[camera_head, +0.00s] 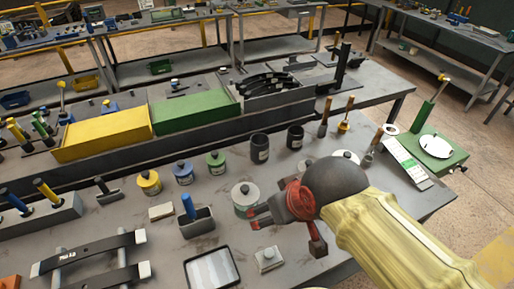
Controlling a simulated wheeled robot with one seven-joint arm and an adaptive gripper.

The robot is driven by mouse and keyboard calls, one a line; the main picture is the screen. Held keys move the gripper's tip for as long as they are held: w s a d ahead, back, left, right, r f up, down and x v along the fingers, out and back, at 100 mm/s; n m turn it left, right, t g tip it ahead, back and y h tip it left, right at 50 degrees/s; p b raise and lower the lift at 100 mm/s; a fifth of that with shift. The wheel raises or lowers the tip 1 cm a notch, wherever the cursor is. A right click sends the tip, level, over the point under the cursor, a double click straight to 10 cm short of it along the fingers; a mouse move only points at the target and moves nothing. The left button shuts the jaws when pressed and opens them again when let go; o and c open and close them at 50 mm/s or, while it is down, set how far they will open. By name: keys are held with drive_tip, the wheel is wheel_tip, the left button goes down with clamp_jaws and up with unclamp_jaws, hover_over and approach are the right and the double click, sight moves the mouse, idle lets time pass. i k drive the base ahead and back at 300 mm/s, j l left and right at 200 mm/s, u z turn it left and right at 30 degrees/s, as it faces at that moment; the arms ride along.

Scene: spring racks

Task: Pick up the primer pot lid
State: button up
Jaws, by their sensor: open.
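A pot with a pale grey lid and a dark knob (245,190) stands on the grey bench in the middle. I take it for the primer pot, but its label is too small to read. Its right side is close to my gripper (287,231), which reaches in from the right with red and dark parts and a yellow sleeve behind it. The gripper's fingers are apart and no object shows between them. Whether a finger touches the pot cannot be told from this angle. Smaller pots with knobbed lids, yellow (149,182), blue (183,172) and green (216,162), stand to the left.
Two dark cups (260,147) stand behind. A grey box with a blue handle (197,219), a pale tray (211,268) and a small grey block (268,259) lie in front. A green scale-like device (436,150) is at the right. Yellow and green bins (195,113) line the back.

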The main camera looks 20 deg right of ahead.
sight(303, 165)
drive_tip(key=z, duration=0.9)
